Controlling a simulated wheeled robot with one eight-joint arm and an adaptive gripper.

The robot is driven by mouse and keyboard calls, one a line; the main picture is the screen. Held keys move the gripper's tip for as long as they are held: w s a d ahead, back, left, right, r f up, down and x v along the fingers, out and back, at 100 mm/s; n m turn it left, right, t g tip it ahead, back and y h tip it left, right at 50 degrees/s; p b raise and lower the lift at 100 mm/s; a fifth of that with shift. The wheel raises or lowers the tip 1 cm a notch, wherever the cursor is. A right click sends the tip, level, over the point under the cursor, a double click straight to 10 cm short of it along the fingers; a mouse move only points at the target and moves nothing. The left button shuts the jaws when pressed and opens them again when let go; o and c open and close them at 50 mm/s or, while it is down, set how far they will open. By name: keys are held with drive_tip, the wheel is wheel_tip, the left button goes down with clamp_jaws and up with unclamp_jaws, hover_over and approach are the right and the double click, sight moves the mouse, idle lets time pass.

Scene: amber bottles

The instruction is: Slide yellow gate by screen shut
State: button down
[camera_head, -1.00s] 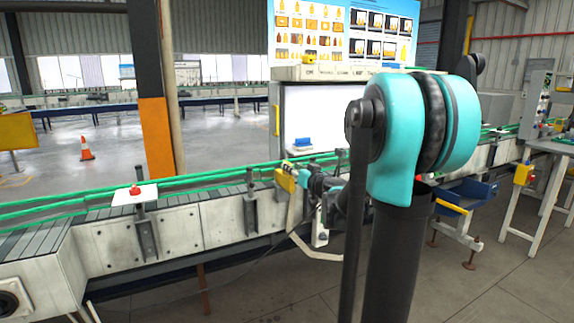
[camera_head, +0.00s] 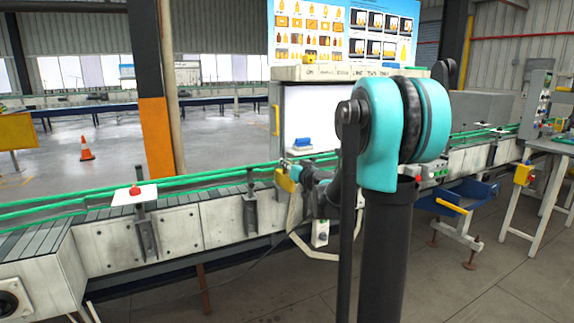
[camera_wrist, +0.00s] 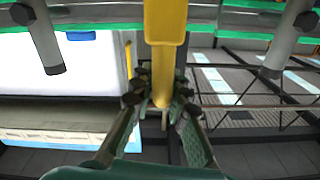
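The yellow gate by the screen (camera_head: 285,180) stands at the conveyor's rail, below the white screen panel, in the head view. My gripper (camera_head: 298,176) is right at it, partly hidden behind my arm. In the wrist view the yellow gate (camera_wrist: 165,25) runs down from the top centre as a bar, and its narrower end lies between the two fingers of my gripper (camera_wrist: 162,84). The fingers are close on both sides of it. Whether they press on it cannot be made out.
The conveyor (camera_head: 190,218) with green rails runs across the front. A white cabinet (camera_head: 311,115) with a blue item (camera_head: 302,143) stands behind it. A red button on a white plate (camera_head: 135,191) sits to the left. A blue bin (camera_head: 468,194) is at the right.

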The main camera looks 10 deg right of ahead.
sight(281, 171)
idle(0.3)
drive_tip(key=x, duration=0.6)
drive_tip(key=shift+w+a+r, duration=0.1)
drive_tip(key=shift+w+a, duration=0.05)
drive_tip(key=shift+w, duration=0.1)
drive_tip(key=c, duration=1.5)
unclamp_jaws()
drive_tip(key=shift+a, duration=0.1)
drive_tip(key=shift+c, duration=0.2)
drive_tip(key=shift+s, duration=0.1)
drive_tip(key=shift+s+d, duration=0.3)
drive_tip(key=shift+s, duration=0.05)
drive_tip(key=v, duration=1.1)
